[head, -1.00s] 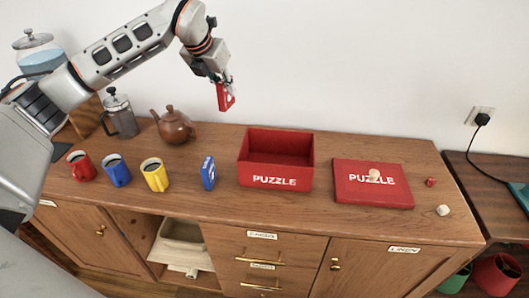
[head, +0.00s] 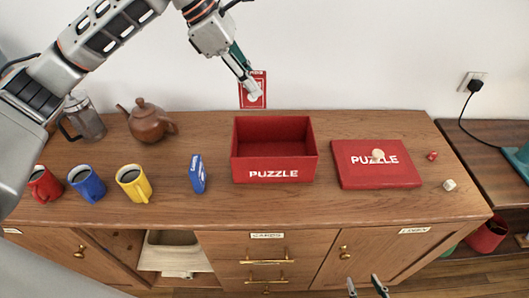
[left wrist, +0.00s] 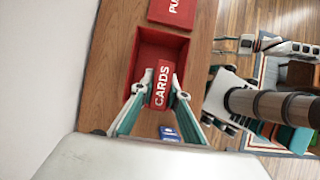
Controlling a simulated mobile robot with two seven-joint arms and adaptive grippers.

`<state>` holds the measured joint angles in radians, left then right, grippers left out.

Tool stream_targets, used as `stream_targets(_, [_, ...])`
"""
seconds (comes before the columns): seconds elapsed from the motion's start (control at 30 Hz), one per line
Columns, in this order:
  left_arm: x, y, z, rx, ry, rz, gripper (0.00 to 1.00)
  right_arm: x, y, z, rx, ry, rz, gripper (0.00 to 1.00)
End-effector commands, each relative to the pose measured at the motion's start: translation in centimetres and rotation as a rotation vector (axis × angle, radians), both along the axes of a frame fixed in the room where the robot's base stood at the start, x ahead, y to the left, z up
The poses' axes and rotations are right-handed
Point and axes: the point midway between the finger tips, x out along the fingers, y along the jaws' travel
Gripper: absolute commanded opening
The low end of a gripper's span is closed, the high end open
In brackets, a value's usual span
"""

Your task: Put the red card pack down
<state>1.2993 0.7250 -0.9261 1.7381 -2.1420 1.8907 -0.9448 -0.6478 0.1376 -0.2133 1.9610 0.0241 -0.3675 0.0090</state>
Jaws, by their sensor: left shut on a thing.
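The red card pack (head: 260,78) is held upright above the back edge of the sideboard, behind the open red puzzle box (head: 275,174). My left gripper (head: 250,90) is shut on it; one finger covers part of its face. In the left wrist view the pack (left wrist: 161,86) shows its "CARDS" side between the two fingertips (left wrist: 160,88), with the box (left wrist: 138,70) beyond it. The part of the box I see inside is empty. My right gripper (head: 366,287) shows only its fingertips at the bottom edge, apart and empty.
The puzzle lid (head: 360,178) lies right of the box with a small pale piece on it. A blue card pack (head: 197,174) stands left of the box. Three mugs, a brown teapot (head: 146,122) and a glass press are further left. Bare wood lies around the box.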

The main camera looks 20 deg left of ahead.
Motion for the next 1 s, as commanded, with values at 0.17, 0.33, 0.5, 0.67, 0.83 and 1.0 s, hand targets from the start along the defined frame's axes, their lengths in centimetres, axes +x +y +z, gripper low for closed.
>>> stream_targets(0.17, [-0.2, -0.1, -3.9, 0.000, 0.008, -0.005, 0.00, 0.0, -0.1, 0.0, -0.001, 0.000, 0.001, 0.40])
stream_targets(0.33, [-0.2, -0.1, -8.0, -0.001, 0.007, -0.003, 0.00, 0.0, -0.1, 0.0, -0.003, -0.001, 0.001, 0.40])
stream_targets(0.5, [-0.2, -0.1, -12.0, -0.002, 0.005, -0.002, 0.00, 0.0, -0.1, 0.1, -0.003, -0.001, 0.001, 0.40])
stream_targets(0.67, [-0.1, -0.1, -14.7, -0.001, 0.002, -0.001, 0.00, 0.0, -0.1, 0.1, -0.003, -0.002, 0.001, 0.40])
stream_targets(0.83, [-0.1, -0.1, -15.7, 0.000, 0.001, -0.002, 0.00, 0.0, -0.1, 0.2, -0.003, -0.001, 0.001, 0.40])
stream_targets(1.0, [-0.1, -0.1, -17.5, 0.000, 0.005, 0.000, 0.00, 0.0, -0.1, 0.2, -0.003, -0.002, 0.001, 0.40])
